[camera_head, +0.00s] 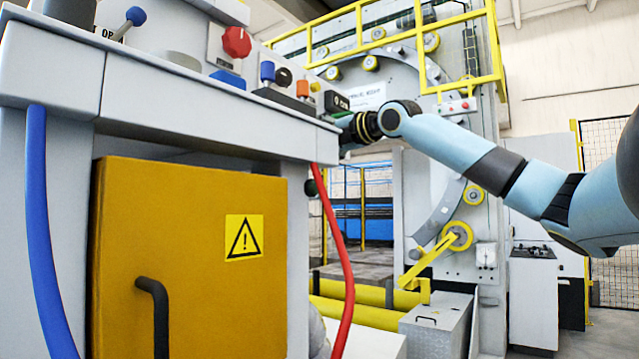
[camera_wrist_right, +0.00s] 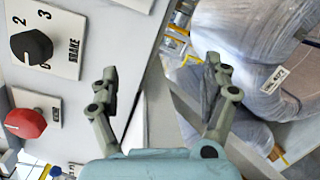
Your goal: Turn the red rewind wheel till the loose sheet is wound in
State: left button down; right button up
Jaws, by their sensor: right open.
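My right gripper (camera_wrist_right: 162,72) is open and empty in the right wrist view, its fingers spread beside the grey panel. In the head view my right arm reaches in from the right to the console's far edge; the fingers are hidden there. A red knob (camera_wrist_right: 25,123) is on the panel at the left of the wrist view, apart from the fingers. A red knob (camera_head: 236,42) also stands on the console in the head view. I cannot tell whether either is the rewind wheel. Film-wrapped material (camera_wrist_right: 265,70) with a white label lies at the right of the wrist view; I cannot make out a loose sheet end.
The grey console (camera_head: 215,112) fills the left of the head view, with several levers and knobs. A black BRAKE knob (camera_wrist_right: 31,47) is close by. A yellow-railed ring machine (camera_head: 440,110) stands behind my right arm. A red hose (camera_head: 337,260) hangs from the console.

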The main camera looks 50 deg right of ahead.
jog(key=w+d+f+m+g+h, duration=0.1)
jog(key=w+d+f+m, duration=0.1)
jog(key=f, duration=0.7)
jog(key=shift+w+d+m, duration=0.4)
jog(key=shift+d+m, duration=0.15)
jog(key=shift+m, duration=0.05)
jog(key=shift+f, duration=0.1)
